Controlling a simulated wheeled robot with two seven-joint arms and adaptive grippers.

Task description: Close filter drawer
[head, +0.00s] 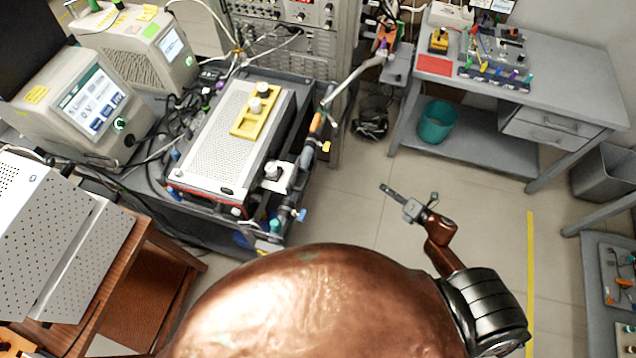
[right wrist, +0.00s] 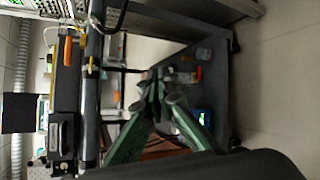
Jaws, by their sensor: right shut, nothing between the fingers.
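The white perforated instrument box (head: 215,145) stands on a dark cart at the left centre of the head view, with a yellow plate (head: 250,122) and knobs on top. I cannot tell for sure which part is the filter drawer, or whether it is open. My right gripper (head: 387,189) is shut and empty, over open floor to the right of the cart and apart from it. In the right wrist view, its green fingers (right wrist: 155,88) meet at their tips, touching nothing that I can see. My left gripper is not in view.
Pipes and fittings (head: 303,160) run along the cart's right side. A grey workbench (head: 560,75) with drawers and a teal bin (head: 437,122) stands at the upper right. A wooden table (head: 130,265) is at the lower left. Floor between cart and bench is mostly clear.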

